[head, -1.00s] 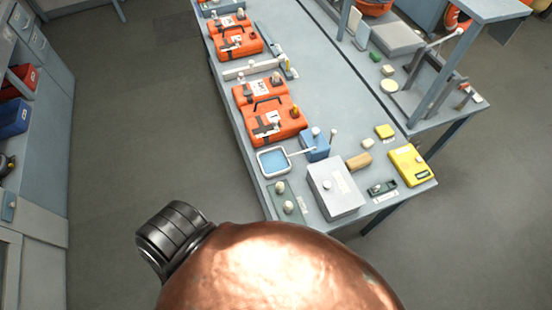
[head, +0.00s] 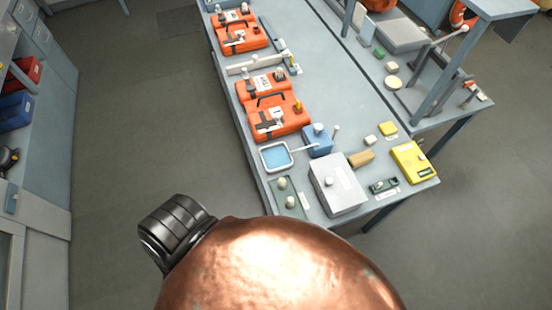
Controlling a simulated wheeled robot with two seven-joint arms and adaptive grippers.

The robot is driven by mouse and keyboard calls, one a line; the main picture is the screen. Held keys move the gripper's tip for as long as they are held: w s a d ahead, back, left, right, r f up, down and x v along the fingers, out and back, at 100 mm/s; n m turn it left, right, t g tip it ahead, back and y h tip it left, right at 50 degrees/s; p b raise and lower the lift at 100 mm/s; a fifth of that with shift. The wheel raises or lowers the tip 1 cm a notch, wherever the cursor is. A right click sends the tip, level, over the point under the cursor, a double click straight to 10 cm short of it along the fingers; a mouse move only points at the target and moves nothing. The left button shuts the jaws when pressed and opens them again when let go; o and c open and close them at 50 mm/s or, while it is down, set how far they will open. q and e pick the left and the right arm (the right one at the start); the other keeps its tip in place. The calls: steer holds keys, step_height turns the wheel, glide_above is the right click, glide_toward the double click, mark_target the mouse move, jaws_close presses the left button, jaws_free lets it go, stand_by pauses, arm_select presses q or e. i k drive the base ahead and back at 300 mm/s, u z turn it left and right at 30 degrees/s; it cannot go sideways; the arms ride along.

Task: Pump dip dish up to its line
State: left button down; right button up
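The dip dish (head: 276,157) is a shallow square tray with a pale rim and blue inside, near the left edge of the bench. A blue pump block (head: 318,141) with a white knob on top stands just right of it. A thin white spout reaches from the block toward the dish. A small upright lever (head: 335,134) stands beside the block. The line and the liquid level in the dish are too small to tell. Neither of my grippers is in view.
A grey box (head: 337,185) stands right of a green plate with pale knobs (head: 287,195). Orange cases (head: 277,116) line the bench's left side behind the dish. A wooden block (head: 361,158) and a yellow device (head: 413,162) lie to the right. The bench middle (head: 325,75) is clear.

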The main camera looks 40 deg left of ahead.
mark_target(319, 128)
steer(key=u, duration=3.2)
steer(key=k, duration=1.6)
steer(key=z, duration=1.65)
steer(key=i, duration=1)
steer(key=u, duration=0.05)
